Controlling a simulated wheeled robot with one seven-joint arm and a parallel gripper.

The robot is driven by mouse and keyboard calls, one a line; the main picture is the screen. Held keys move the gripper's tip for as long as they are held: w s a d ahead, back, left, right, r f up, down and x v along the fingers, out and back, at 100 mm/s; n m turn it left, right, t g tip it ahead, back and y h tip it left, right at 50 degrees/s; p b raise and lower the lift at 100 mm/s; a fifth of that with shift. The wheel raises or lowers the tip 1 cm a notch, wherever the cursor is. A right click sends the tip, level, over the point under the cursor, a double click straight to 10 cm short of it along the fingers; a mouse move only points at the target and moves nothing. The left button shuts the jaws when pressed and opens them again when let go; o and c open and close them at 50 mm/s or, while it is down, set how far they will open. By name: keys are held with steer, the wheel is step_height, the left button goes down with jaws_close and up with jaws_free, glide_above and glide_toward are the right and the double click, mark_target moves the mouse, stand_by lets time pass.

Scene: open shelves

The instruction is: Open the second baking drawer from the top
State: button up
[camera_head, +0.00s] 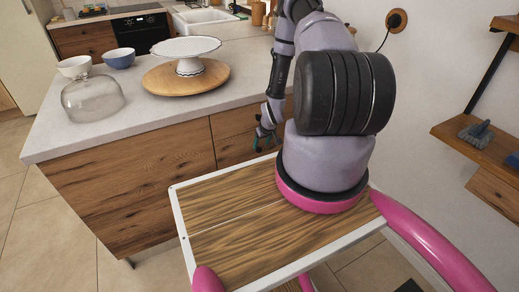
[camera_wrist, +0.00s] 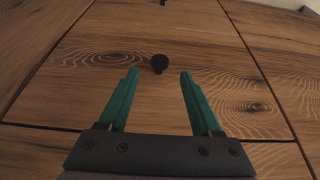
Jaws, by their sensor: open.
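A wooden drawer front (camera_wrist: 90,90) with a round black knob (camera_wrist: 160,64) fills the middle of the wrist view. A second black knob (camera_wrist: 163,2) shows at the top edge of that view, on another front. My gripper (camera_wrist: 159,76) is open, with its teal fingers to either side of the nearer knob in the picture. Nothing is held, and I cannot tell whether the fingertips reach the knob in depth. In the head view, my gripper (camera_head: 265,140) is beside the wooden counter front (camera_head: 230,128), and the knobs are hidden. The drawer front looks flush with its neighbours.
The pale counter (camera_head: 140,122) carries a glass dome (camera_head: 93,98), a white cake stand (camera_head: 188,50) on a round wooden board (camera_head: 160,82), and white (camera_head: 74,66) and blue (camera_head: 119,59) bowls. A wall shelf (camera_head: 470,137) is at the right. Tiled floor is clear at the left.

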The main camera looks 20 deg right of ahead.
mark_target(259, 149)
steer(key=x, duration=0.5)
steer(key=shift+f, duration=0.1)
jaws_close()
stand_by(1.3)
